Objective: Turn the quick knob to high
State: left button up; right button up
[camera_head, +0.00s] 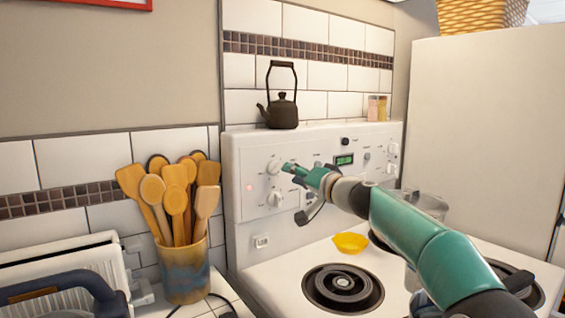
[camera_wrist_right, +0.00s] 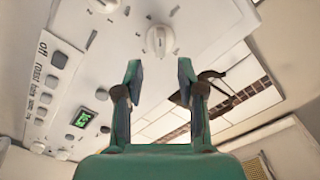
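The white stove's control panel (camera_head: 250,150) carries white round knobs. On its left part are an upper knob (camera_head: 274,166) and a lower knob (camera_head: 275,199); more sit at the right end (camera_head: 393,149). No label reading "quick" is legible, so I cannot tell which knob it is. My right gripper (camera_head: 296,172) is just in front of the panel, right of the upper left knob. In the wrist view my right gripper (camera_wrist_right: 159,72) is open and empty, its fingers apart. A white knob (camera_wrist_right: 159,40) shows beyond the gap between the fingertips, not gripped. My left gripper is out of view.
A dark kettle (camera_head: 282,110) and small shakers (camera_head: 378,108) stand on top of the panel. A yellow bowl (camera_head: 350,243) and a pot (camera_head: 428,205) are on the stovetop. A crock (camera_head: 185,275) of wooden utensils stands left of the stove. A tall white fridge (camera_head: 485,130) is at right.

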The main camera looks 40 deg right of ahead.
aim_at(277, 169)
jog(key=shift+w+d+p, duration=0.2)
jog(key=shift+w+p, duration=0.45)
jog(key=shift+w, duration=0.85)
jog(key=shift+w+d+p, duration=0.15)
jog(key=shift+w+p, duration=0.5)
jog(key=shift+w, duration=0.8)
grip_shut()
